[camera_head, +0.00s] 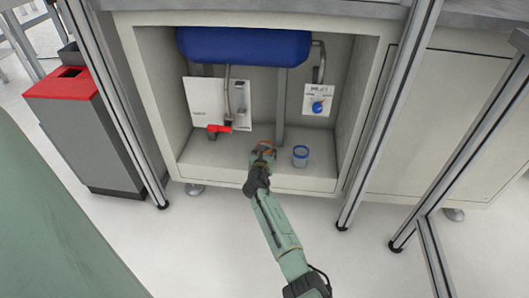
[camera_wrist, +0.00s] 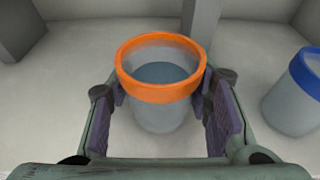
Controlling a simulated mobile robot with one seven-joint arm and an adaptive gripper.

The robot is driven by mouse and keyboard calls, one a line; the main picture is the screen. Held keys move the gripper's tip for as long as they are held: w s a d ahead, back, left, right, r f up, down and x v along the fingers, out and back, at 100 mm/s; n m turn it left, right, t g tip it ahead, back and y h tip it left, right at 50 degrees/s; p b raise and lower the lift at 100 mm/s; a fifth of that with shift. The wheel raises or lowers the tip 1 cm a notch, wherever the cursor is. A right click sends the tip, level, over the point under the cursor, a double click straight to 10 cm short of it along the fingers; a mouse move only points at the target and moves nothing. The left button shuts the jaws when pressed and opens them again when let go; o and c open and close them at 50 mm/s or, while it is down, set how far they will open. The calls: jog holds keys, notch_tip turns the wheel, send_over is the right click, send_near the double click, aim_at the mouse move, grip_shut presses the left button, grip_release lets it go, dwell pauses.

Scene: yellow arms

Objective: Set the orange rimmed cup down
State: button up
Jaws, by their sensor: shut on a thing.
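The orange rimmed cup (camera_wrist: 160,95) is a clear, upright cup between the two pads of my gripper (camera_wrist: 165,112) in the wrist view. My gripper is shut on it from both sides, below the orange rim.
A blue rimmed cup (camera_head: 300,156) stands on the cabinet floor just right of my gripper; it also shows in the wrist view (camera_wrist: 298,95). A grey post (camera_head: 280,118) stands behind. A red valve handle (camera_head: 219,128) is at the back left, and a blue tank (camera_head: 244,46) hangs above.

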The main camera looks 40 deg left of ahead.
jog(key=shift+f, duration=0.15)
jog(key=o, duration=1.2)
